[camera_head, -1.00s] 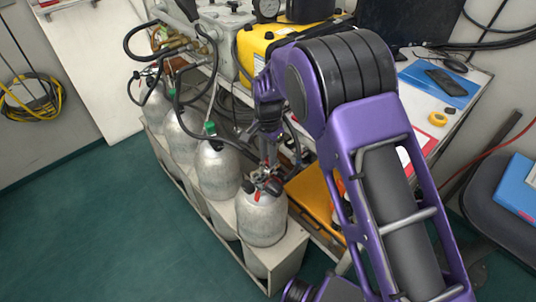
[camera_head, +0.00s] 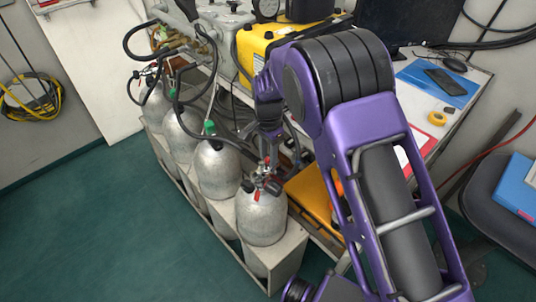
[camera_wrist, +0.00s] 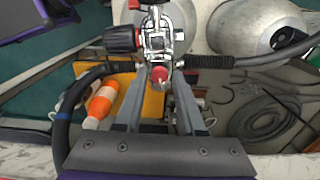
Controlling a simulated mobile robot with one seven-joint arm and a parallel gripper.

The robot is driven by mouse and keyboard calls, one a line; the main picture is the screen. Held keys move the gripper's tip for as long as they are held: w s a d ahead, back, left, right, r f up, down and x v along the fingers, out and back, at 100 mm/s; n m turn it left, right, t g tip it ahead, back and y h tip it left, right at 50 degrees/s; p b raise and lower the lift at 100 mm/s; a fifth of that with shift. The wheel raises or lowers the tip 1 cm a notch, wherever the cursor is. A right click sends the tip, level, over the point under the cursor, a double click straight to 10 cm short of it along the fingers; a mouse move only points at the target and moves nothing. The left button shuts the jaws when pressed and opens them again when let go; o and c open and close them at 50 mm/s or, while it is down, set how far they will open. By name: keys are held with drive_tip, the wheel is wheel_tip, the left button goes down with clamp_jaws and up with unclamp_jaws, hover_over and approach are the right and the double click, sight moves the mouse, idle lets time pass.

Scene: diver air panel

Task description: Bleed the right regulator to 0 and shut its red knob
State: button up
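A metal regulator (camera_wrist: 158,40) with red and black fittings sits on the valve of the nearest grey cylinder; in the head view the regulator (camera_head: 266,181) is small and partly hidden. In the wrist view a red knob (camera_wrist: 160,77) faces my gripper (camera_wrist: 161,73). The two grey fingers stand apart, one on each side of this knob, with narrow gaps visible. A larger black knob with a red end (camera_wrist: 122,39) sticks out to the left. No gauge reading is legible.
Several grey cylinders (camera_head: 217,170) stand in a pale rack. Black hoses (camera_wrist: 228,62) run out on both sides of the regulator. An orange-and-white bottle (camera_wrist: 102,102) lies below. A yellow case (camera_head: 262,45) is on the bench behind. Green floor at left is clear.

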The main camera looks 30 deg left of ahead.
sight(268, 158)
drive_tip(key=shift+r, duration=0.1)
wheel_tip(268, 158, up, 17)
drive_tip(key=p, duration=0.2)
idle(0.3)
drive_tip(key=shift+r, duration=0.1)
